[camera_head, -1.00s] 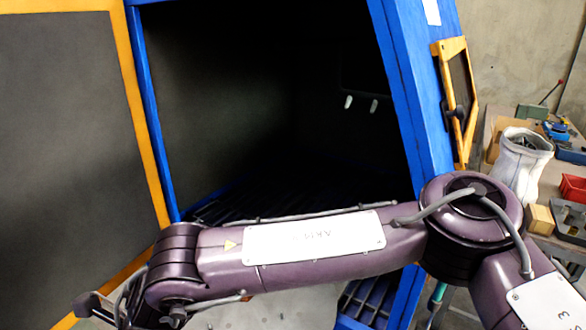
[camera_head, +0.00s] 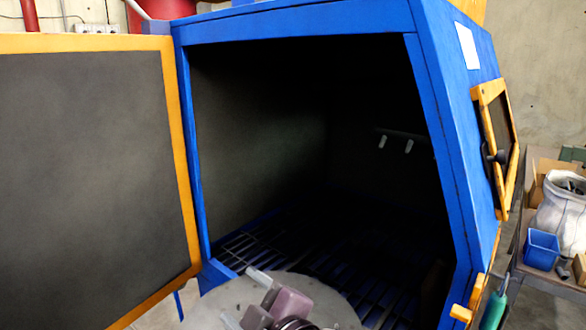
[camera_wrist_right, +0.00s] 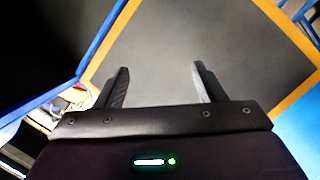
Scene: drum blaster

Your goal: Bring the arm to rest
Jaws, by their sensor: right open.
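My right gripper (camera_wrist_right: 161,72) shows in the right wrist view with its two dark fingers well apart and nothing between them. Beyond its fingers is the grey panel of the orange-framed door (camera_wrist_right: 165,50). The blaster cabinet (camera_head: 437,130) is blue with a dark, open front in the head view. Its orange-framed door (camera_head: 95,160) stands open on the left. Pinkish-purple parts (camera_head: 285,303) show at the bottom of the head view, over a pale round plate (camera_head: 325,290); I cannot make out fingers there. My left gripper is out of view.
A slatted floor (camera_head: 245,245) and two pale pegs (camera_head: 408,146) show inside the cabinet. A small side door (camera_head: 493,150) is on its right wall. At the right stand a blue bin (camera_head: 541,249) and a white sack (camera_head: 562,215).

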